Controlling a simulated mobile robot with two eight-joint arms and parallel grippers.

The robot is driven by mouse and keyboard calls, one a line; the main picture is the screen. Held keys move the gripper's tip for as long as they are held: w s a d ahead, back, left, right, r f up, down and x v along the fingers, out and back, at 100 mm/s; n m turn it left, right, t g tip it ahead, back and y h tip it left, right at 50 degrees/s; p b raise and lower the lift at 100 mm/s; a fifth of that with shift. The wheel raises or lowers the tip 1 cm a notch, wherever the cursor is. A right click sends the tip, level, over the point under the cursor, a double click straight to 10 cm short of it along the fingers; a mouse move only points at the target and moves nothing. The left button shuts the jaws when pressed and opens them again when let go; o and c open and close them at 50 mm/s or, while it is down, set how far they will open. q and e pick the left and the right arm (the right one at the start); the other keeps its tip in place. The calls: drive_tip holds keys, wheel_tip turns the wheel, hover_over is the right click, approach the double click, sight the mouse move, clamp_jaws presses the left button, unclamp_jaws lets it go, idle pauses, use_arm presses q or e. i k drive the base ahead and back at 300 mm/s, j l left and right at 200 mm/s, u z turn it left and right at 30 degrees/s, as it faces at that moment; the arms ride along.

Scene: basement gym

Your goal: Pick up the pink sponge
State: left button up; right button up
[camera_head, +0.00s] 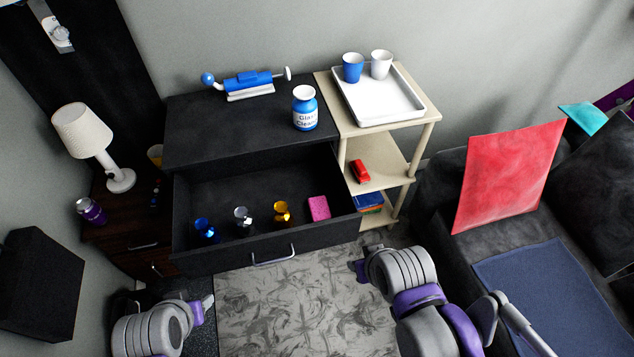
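The pink sponge (319,208) lies in the open drawer (273,260) of the black dresser, near the drawer's right end. A yellow item (281,212), a silver item (242,217) and a blue item (204,230) stand in a row to its left. My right gripper (360,270) is outside the drawer, below and right of the sponge and apart from it. My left gripper (208,305) is low at the left, in front of the drawer and far from the sponge. The fingers of both grippers are too small and turned to show whether they are open.
A glass cleaner bottle (305,108) and a blue-white device (248,84) stand on the dresser top (200,135). A beige shelf (377,180) adjoins on the right, a nightstand with a lamp (90,135) on the left. A sofa (437,190) is at right. The patterned rug (290,320) is clear.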

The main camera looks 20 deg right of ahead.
sight(318, 206)
drive_tip(key=l+u, duration=0.1)
drive_tip(key=u, duration=0.25)
drive_tip(key=l+u, duration=0.15)
drive_tip(key=u, duration=0.2)
drive_tip(key=l+u, duration=0.1)
drive_tip(key=u, duration=0.3)
drive_tip(key=l+u, duration=0.2)
drive_tip(key=l, duration=0.15)
drive_tip(key=k+l+u, duration=0.2)
drive_tip(key=l, duration=0.15)
drive_tip(key=k+l+u, duration=0.15)
drive_tip(key=l, duration=0.15)
drive_tip(key=i+l, duration=0.1)
drive_tip(key=l, duration=0.35)
drive_tip(key=i+l+u, duration=0.1)
drive_tip(key=l, duration=0.35)
